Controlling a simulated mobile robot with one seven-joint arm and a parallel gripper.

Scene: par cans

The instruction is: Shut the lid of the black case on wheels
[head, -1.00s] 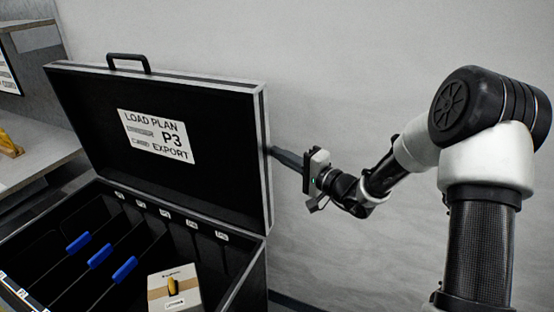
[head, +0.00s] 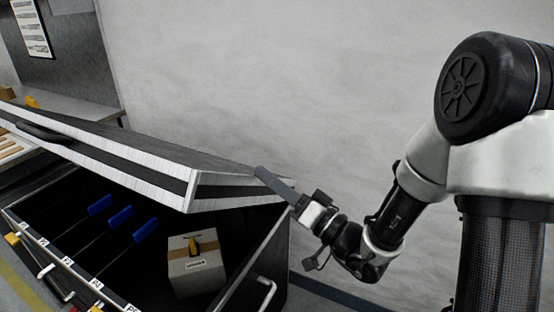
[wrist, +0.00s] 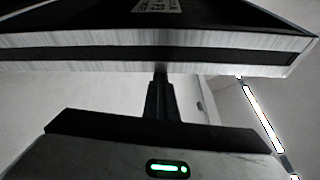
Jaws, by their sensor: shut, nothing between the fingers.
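The black case (head: 236,284) has its lid (head: 150,160) tilted down over it, partly closed, with a wide gap at the front and right. The lid's silver-edged rim also shows in the wrist view (wrist: 120,45), across the top. My gripper (head: 262,175) is shut and empty at the lid's right rear corner, its fingers reaching the top of the lid edge; I cannot tell whether they touch. In the wrist view the fingers (wrist: 160,85) point at the lid's rim. The case's wheels are out of view.
Inside the case are blue-topped dividers (head: 121,216) and a cardboard box (head: 196,268) with a yellow item on it. A silver handle (head: 266,293) is on the case's right side. A grey bench (head: 85,110) stands behind left. A plain wall is behind.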

